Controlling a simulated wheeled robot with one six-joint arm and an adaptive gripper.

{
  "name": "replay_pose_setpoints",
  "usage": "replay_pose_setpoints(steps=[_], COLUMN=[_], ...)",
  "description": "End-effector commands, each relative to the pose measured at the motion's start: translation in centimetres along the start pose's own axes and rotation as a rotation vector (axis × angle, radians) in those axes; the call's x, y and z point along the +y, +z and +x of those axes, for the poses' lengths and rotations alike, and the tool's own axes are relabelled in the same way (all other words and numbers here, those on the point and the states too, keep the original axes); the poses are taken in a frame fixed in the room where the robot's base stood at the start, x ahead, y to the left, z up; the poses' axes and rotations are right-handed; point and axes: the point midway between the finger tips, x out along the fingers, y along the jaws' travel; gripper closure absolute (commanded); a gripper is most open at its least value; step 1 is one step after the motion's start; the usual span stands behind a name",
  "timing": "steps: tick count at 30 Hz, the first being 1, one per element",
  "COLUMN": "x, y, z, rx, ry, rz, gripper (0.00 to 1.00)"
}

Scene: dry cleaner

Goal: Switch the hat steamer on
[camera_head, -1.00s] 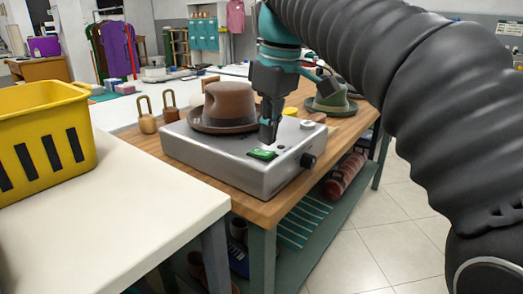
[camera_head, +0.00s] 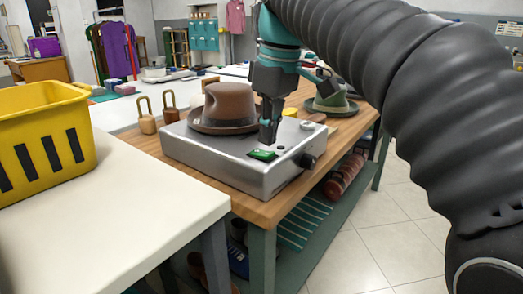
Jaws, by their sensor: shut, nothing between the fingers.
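The hat steamer (camera_head: 222,163) is a silver-grey box on the wooden workbench. A brown hat (camera_head: 228,105) rests on its top, toward the back left. A green rocker switch (camera_head: 262,155) sits on the top near the front edge. A dark round knob (camera_head: 307,161) is on the right side. My gripper (camera_head: 268,142) points down just above and behind the green switch, its fingers shut and empty. A small gap or light contact with the top beside the switch cannot be told apart. A small dark button (camera_head: 281,147) lies right of the switch.
A green hat (camera_head: 331,99) stands further back on the bench (camera_head: 352,124). Wooden hat-block tools (camera_head: 147,122) stand left of the steamer. A yellow crate (camera_head: 45,130) sits on the white table (camera_head: 110,220) at left. Tiled floor (camera_head: 380,240) is clear at right.

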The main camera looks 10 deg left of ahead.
Motion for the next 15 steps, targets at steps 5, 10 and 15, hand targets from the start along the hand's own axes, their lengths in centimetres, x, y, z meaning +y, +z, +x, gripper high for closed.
replay_pose_setpoints(steps=[5,10,15], x=[0.0,0.0,0.0], y=[0.03,0.06,0.1], z=[0.15,0.36,0.57], rx=[0.0,0.0,0.0], ry=[0.0,0.0,0.0], rz=[0.0,0.0,0.0], gripper=[1.0,1.0,1.0])
